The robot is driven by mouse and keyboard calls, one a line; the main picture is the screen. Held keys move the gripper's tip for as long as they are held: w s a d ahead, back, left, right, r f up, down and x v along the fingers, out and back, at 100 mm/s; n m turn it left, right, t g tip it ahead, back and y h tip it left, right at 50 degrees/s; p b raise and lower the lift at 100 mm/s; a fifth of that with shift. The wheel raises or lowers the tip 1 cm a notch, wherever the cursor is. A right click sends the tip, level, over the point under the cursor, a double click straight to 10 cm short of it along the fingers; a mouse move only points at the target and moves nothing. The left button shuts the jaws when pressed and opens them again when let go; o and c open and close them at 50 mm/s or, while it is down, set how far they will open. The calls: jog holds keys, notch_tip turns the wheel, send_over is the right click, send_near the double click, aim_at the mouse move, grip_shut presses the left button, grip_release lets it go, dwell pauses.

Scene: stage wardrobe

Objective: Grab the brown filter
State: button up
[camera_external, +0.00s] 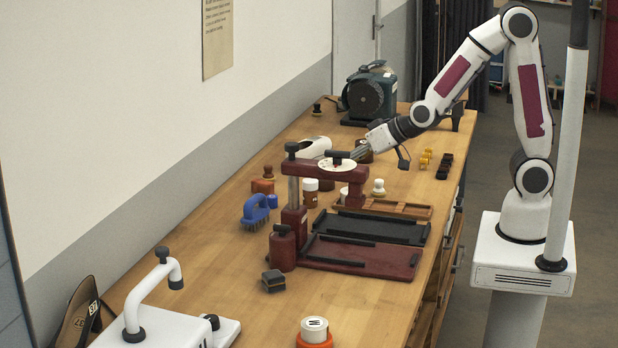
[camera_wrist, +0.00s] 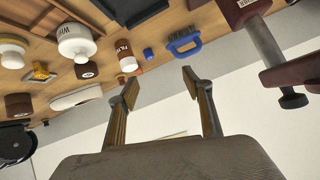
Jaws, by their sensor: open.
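A small brown bottle with a white cap (camera_wrist: 125,52) stands upside down in the wrist view, near the top centre-left; its label appears to begin "FIL". I take it as the brown filter.
A dark red press (camera_external: 350,174) stands close in front of my gripper. A blue brush (camera_external: 256,212) and a small blue block (camera_external: 272,201) lie near the bottle. A dark green motor (camera_external: 370,92) stands at the back.

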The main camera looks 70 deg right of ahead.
aim_at(316, 185)
jog(key=w+d+f+h, duration=0.1)
jog(key=f, duration=0.1)
jog(key=w+d+f+m+t+h, duration=0.1)
jog(key=w+f, duration=0.1)
jog(key=f, duration=0.1)
jog(key=w+d+f+h, duration=0.1)
jog(key=d+f+h, duration=0.1)
jog(key=f, duration=0.1)
jog(key=shift+w+d+t, duration=0.1)
jog(key=shift+w+t, duration=0.2)
jog(key=shift+w, duration=0.1)
jog(key=shift+d+f+t+h, duration=0.3)
jog(key=shift+d+f+h, duration=0.25)
jog(key=shift+f, duration=0.1)
jog(key=shift+x, duration=1.35)
jog(key=shift+d+r+x, duration=0.1)
jog(key=shift+x, duration=1.2)
jog(key=shift+d+r+x, duration=0.1)
jog(key=shift+x, duration=1.15)
jog(key=c, duration=1.2)
